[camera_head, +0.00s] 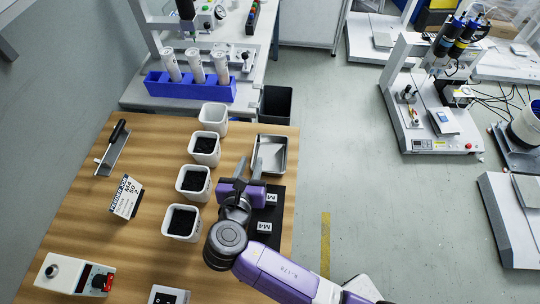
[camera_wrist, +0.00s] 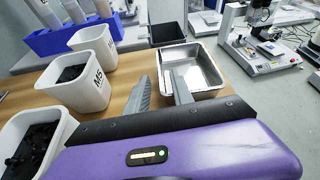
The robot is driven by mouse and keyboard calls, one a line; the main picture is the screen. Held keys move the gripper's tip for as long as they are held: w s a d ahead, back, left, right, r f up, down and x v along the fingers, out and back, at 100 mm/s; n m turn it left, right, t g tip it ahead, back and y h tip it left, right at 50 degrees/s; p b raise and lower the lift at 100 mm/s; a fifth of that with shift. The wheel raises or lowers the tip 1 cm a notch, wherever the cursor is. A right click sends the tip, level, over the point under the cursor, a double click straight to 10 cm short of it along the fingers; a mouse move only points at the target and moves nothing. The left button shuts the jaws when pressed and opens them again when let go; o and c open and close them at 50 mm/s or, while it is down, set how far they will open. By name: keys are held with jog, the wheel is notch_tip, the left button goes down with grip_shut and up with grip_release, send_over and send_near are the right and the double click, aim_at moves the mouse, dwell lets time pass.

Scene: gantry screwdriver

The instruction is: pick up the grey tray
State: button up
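The grey tray (camera_head: 270,155) is a shallow, shiny metal tray at the right far corner of the wooden table. It also shows in the wrist view (camera_wrist: 196,72), and I see nothing in it. My gripper (camera_head: 249,168) is open, just in front of the tray at its left near corner. In the wrist view my two fingers (camera_wrist: 158,88) are apart, with the tray's left side between them in the picture. The right finger overlaps the tray's near part. I cannot tell whether either finger touches it.
Several white bins (camera_head: 193,182) with dark contents stand in a row left of my gripper. A black mat with M4 labels (camera_head: 265,227) lies nearer on the table. A blue rack (camera_head: 190,87) with white bottles and a black bin (camera_head: 276,104) are beyond. Open floor lies right.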

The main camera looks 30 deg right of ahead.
aim_at(254, 158)
jog(key=x, duration=0.5)
jog(key=shift+f, duration=0.1)
jog(key=shift+s, duration=0.1)
grip_shut()
dwell(1.2)
